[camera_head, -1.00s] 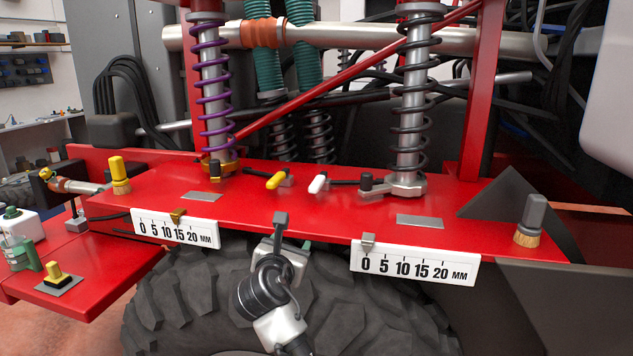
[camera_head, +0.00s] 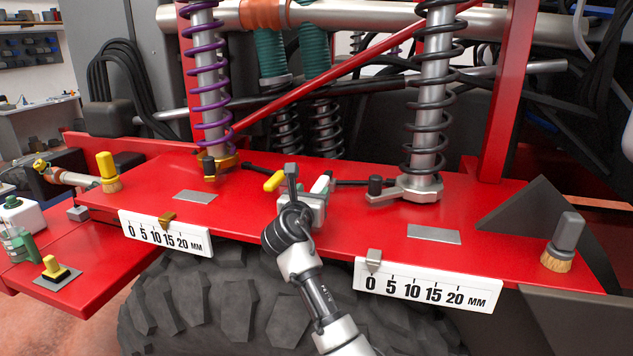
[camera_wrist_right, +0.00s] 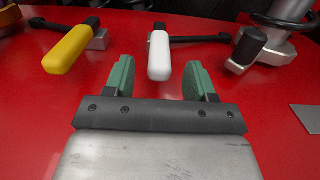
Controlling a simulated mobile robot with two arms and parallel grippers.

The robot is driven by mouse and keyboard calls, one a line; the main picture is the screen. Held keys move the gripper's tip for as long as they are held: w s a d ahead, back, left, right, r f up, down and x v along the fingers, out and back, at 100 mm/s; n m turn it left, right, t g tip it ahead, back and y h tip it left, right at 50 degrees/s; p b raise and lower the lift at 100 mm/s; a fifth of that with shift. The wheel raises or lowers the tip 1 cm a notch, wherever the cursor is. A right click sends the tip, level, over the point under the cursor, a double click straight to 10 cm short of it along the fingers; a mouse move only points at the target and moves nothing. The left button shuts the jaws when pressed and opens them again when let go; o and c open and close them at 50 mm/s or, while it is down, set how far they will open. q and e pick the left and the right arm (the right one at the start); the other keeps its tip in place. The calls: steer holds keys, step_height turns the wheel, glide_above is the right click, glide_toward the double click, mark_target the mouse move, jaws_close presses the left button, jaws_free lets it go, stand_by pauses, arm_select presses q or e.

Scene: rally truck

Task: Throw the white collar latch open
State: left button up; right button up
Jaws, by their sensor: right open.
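The white collar latch (camera_wrist_right: 159,54) shows in the right wrist view as a rounded white handle on a dark rod, lying over the red deck. In the head view the white latch (camera_head: 321,183) is partly hidden by my gripper. My right gripper (camera_wrist_right: 158,79) is open and empty, its green fingers pointing at the latch. The latch's near end appears between the two fingers in the picture, with a gap on each side; I cannot tell the height difference. In the head view my right gripper (camera_head: 312,193) is above the deck's middle. My left gripper is not in view.
A yellow latch (camera_wrist_right: 70,48) lies just left of the white one. A dark-knobbed lever (camera_wrist_right: 247,46) sits to the right, at the foot of the black spring (camera_head: 432,95). The purple spring (camera_head: 208,75) stands at left. Two white millimetre scales (camera_head: 428,285) line the deck's front edge.

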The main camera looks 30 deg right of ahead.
mark_target(317, 187)
steer(key=x, duration=0.3)
steer(key=shift+w+d+f+p, duration=0.1)
steer(key=shift+w+d+p, duration=0.1)
steer(key=shift+d+p, duration=0.15)
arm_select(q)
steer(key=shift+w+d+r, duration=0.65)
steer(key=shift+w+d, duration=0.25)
arm_select(e)
steer(key=shift+c, duration=0.6)
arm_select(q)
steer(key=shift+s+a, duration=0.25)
arm_select(e)
steer(key=shift+w, duration=0.1)
jaws_close()
